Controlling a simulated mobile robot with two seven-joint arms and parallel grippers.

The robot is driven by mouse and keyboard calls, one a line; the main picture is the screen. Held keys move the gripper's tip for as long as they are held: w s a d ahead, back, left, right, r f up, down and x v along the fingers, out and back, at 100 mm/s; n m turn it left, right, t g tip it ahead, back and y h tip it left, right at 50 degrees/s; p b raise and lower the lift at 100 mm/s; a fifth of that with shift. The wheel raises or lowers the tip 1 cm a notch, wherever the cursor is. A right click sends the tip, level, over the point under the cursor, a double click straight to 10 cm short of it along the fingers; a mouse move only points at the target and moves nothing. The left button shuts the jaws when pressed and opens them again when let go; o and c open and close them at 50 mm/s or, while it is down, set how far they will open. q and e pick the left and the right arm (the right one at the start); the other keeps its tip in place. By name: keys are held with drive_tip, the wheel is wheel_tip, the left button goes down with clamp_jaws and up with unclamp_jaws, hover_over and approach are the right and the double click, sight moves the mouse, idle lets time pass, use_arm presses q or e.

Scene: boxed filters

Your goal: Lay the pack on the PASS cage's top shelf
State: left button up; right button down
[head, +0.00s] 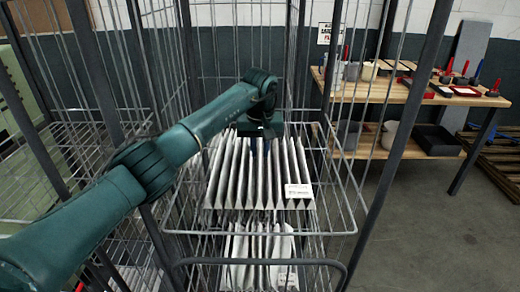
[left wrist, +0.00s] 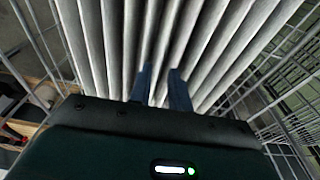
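The pack (head: 232,172) is a white pleated filter with a small white label at its front right corner. It is inside the wire cage (head: 352,205), level or nearly level, over the top shelf (head: 262,233). I cannot tell whether its whole underside touches the wires. My left gripper (head: 261,148) comes down on the pack's far part. In the left wrist view its two blue fingers (left wrist: 160,88) stand close together with a narrow gap, among the pleats (left wrist: 112,45), and seem closed on one pleat. No PASS sign is readable. My right gripper is out of view.
Another white pleated pack (head: 238,262) is on the level below. Cage posts (head: 400,110) and wire walls surround the shelf closely. A wooden workbench (head: 400,93) with tools and bins stands at the right. Bare floor (head: 420,215) lies between.

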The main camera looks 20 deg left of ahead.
use_arm(q)
drive_tip(key=o, duration=0.5)
drive_tip(key=shift+o, duration=0.2)
